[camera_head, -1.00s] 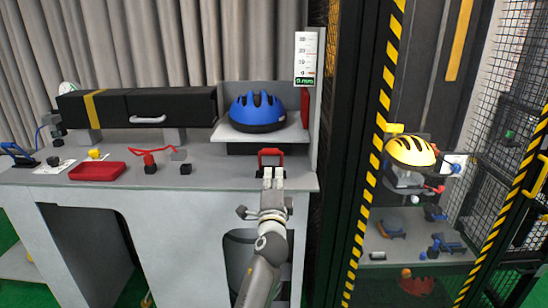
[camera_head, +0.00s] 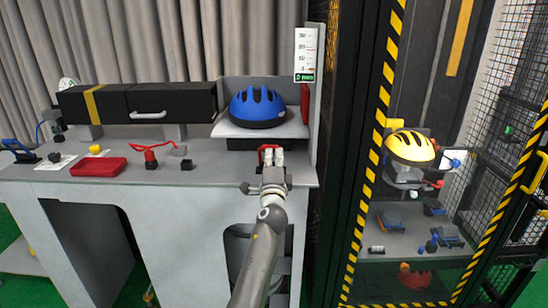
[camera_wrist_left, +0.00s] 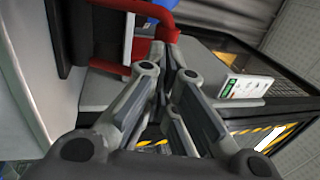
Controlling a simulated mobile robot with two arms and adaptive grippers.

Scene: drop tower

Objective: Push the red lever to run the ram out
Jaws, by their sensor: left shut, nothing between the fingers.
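The upright scale (camera_head: 305,50) shows a green 0 mm display. A red block (camera_head: 305,105) sits right of the helmet; I cannot tell whether it is the ram. My right gripper is out of view.
The grey bench (camera_head: 215,175) carries a red tray (camera_head: 98,167), a red clamp-like tool (camera_head: 150,153) and a long black case (camera_head: 140,103). A striped cage post (camera_head: 378,130) stands to the right, with a yellow helmet (camera_head: 410,147) behind it.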

